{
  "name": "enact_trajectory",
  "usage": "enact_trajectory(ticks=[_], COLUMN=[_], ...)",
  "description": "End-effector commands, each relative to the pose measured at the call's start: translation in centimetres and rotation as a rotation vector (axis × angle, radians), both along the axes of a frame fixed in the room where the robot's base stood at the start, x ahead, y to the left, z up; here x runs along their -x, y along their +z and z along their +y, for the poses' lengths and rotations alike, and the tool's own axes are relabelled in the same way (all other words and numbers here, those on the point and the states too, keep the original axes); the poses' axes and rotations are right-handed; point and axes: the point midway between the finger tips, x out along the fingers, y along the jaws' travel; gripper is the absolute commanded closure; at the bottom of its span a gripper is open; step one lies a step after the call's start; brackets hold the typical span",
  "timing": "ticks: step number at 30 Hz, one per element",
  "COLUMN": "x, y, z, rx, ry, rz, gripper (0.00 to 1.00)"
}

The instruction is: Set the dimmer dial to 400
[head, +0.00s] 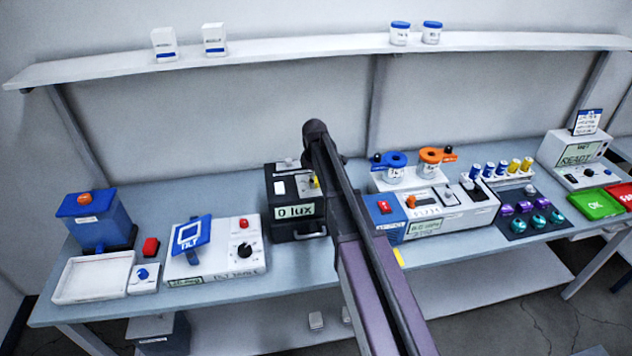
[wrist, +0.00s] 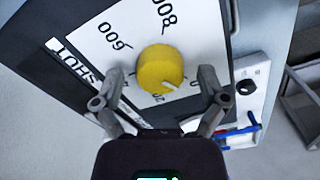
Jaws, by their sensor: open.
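The dimmer dial (wrist: 160,68) is a round yellow knob on a white scale plate (wrist: 118,22) in the wrist view. The numbers 600 and 800 can be read beyond it; the marks on the near side are partly covered. A pale mark on the knob's near right rim points toward the 0 end. My gripper (wrist: 161,76) is open, with one finger on each side of the dial; I cannot tell whether either touches it. In the head view, a sliver of the yellow dial (head: 315,182) shows beside my arm on the black box (head: 284,232), whose display (head: 295,211) reads 0 lux. My gripper is hidden there.
A strip marked SHUT (wrist: 75,66) runs beside the scale. A white unit with a blue tilted plate (head: 191,235) stands left of the black box. A shelf (head: 290,47) runs above.

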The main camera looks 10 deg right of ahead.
Motion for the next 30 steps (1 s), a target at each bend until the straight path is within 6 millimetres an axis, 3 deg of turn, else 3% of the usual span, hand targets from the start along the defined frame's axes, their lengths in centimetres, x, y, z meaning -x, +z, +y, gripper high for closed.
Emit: enact_trajectory(ticks=[8, 15, 17, 19, 30], x=[0.0, 0.0, 0.01, 0.01, 0.01], y=[0.0, -0.01, -0.01, -0.01, -0.02], z=[0.01, 0.0, 0.0, -0.81, -0.06], rx=[0.0, 0.0, 0.0, 0.0, 0.001], ry=[0.0, 0.0, 0.0, -0.004, -0.007], rz=[0.0, 0.0, 0.0, 0.0, 0.0], gripper=[0.07, 0.76, 0.9, 0.9, 0.9])
